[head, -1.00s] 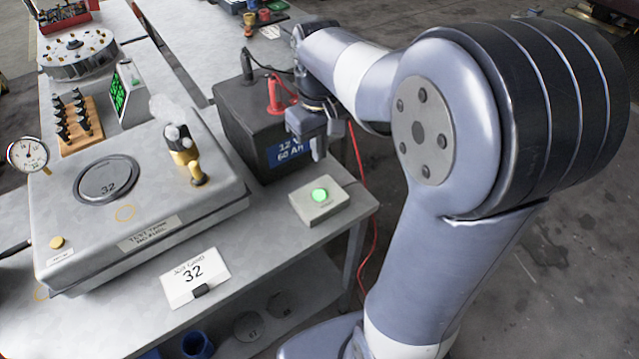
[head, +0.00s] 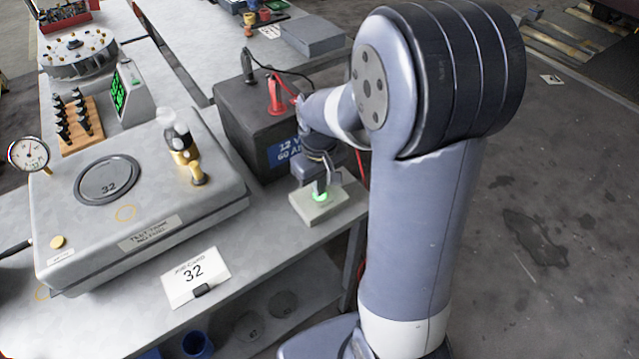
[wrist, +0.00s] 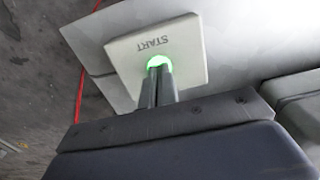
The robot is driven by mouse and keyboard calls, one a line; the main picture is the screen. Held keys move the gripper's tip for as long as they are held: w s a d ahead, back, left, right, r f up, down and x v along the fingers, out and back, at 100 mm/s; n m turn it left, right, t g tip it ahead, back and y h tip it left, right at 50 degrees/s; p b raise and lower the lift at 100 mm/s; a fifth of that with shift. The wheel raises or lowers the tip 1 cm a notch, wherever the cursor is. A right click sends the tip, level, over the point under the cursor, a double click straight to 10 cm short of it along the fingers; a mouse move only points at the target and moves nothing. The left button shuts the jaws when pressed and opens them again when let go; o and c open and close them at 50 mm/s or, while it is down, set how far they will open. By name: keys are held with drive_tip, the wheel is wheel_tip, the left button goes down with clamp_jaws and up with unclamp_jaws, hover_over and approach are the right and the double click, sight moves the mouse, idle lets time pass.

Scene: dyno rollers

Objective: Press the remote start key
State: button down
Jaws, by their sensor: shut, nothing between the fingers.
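The remote start key is a green lit round button (wrist: 158,62) on a pale box (wrist: 187,50) marked START. My gripper (head: 320,190) is shut and empty, pointing down at the button. In the wrist view the closed fingertips (wrist: 159,70) overlap the near edge of the button. I cannot tell whether they touch it.
A black battery (head: 255,120) with red and black clamps stands behind the box. The grey test tank (head: 140,190) and a job card reading 32 (head: 195,277) are to the left. A red cable (wrist: 82,85) hangs past the bench edge.

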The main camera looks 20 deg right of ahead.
drive_tip(key=shift+f+b, duration=0.6)
drive_tip(key=shift+f, duration=0.15)
drive_tip(key=shift+s+f, duration=0.2)
drive_tip(key=shift+s, duration=0.05)
drive_tip(key=shift+w+r+p, duration=0.1)
drive_tip(key=shift+r+p, duration=0.4)
drive_tip(key=shift+r, duration=0.05)
wheel_tip(320, 180, up, 14)
drive_tip(key=p, duration=0.2)
drive_tip(key=shift+w, duration=0.15)
